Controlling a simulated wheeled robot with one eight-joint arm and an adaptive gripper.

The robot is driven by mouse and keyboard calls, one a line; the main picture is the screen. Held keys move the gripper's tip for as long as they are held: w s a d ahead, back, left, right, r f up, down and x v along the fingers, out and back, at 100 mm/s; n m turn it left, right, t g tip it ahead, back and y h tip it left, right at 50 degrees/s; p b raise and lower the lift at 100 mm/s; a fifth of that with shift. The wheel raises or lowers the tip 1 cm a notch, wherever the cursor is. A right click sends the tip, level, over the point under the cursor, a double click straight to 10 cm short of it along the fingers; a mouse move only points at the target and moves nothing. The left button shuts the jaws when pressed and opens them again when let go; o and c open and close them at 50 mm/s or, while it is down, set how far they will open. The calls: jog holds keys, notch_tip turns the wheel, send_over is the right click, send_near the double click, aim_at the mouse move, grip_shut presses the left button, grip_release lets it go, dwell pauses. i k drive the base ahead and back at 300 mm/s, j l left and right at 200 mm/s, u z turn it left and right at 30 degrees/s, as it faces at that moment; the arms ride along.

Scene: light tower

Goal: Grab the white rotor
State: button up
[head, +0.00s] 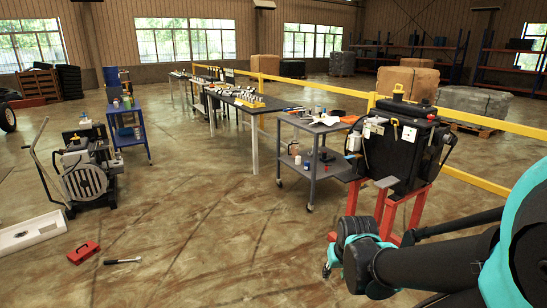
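I cannot make out a white rotor for certain. A row of small white items (248,96) stands on the long dark-topped table, too small to identify. A white, paper-like item (327,120) lies on top of the grey cart. Parts of my black and teal arm fill the lower right. The end of my arm and my gripper cannot be made out in this view.
A grey cart (312,177) stands beside a black machine (395,150) on a red stand (392,205). A blue cart (127,130), a wheeled engine-like machine (84,172), a red toolbox (84,252) and a yellow barrier (480,118) surround open floor.

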aim_at(328, 121)
jog(key=i+j+u, duration=0.15)
jog(key=i+u, duration=0.2)
jog(key=i, duration=0.45)
jog(key=i+l+u, duration=0.1)
jog(key=i+u, duration=0.25)
jog(key=i, duration=0.4)
jog(key=i+l+z, duration=0.15)
jog(key=i+z, duration=0.2)
jog(key=i, duration=0.3)
jog(key=i+z, duration=0.4)
jog(key=i, duration=0.25)
jog(key=i+j+z, duration=0.2)
jog(key=i+z, duration=0.15)
jog(key=i, duration=0.3)
